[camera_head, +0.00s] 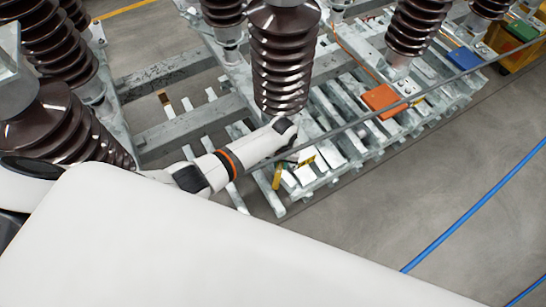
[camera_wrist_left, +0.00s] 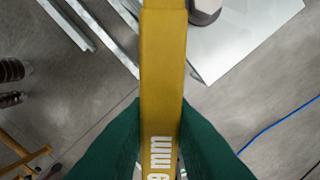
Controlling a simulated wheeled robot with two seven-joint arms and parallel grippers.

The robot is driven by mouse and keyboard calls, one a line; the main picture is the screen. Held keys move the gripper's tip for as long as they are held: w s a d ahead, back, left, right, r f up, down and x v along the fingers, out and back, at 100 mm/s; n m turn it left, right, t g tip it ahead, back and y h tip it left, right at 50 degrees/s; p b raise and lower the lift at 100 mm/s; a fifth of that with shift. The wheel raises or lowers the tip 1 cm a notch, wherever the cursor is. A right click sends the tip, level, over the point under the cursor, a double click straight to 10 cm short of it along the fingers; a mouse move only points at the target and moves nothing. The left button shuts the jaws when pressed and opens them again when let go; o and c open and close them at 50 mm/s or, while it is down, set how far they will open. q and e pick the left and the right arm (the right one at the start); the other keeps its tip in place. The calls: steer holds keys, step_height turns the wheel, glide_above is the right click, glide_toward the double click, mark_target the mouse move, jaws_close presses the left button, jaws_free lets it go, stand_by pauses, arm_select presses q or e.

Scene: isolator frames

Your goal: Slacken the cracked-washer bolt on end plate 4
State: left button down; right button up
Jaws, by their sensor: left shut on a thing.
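My left gripper (camera_head: 283,165) is at the near edge of the metal frame, below a brown insulator. Its green fingers (camera_wrist_left: 160,150) are shut on a yellow spanner (camera_wrist_left: 163,70) with white "mm" lettering. The spanner also shows in the head view (camera_head: 277,177), hanging down from the gripper. The spanner's far end is cut off by the frame. I cannot make out a cracked washer or a plate number. My right gripper is not in view.
Brown ribbed insulators (camera_head: 280,62) stand on the slatted metal frame (camera_head: 170,75). An orange box (camera_head: 380,98) and a blue box (camera_head: 463,59) lie on it farther right. A blue hose (camera_head: 475,205) crosses the open floor at right.

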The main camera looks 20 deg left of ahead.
arm_select(q)
steer(key=shift+w+d+r+n, duration=0.1)
steer(key=shift+w+d+n, duration=0.1)
steer(key=shift+d+n, duration=0.4)
steer(key=shift+w+d+n, duration=0.2)
steer(key=shift+d+n, duration=0.3)
steer(key=shift+d, duration=0.1)
step_height(320, 180, up, 2)
steer(key=shift+r+p, duration=0.1)
steer(key=shift+p, duration=1.1)
steer(key=shift+a, duration=0.1)
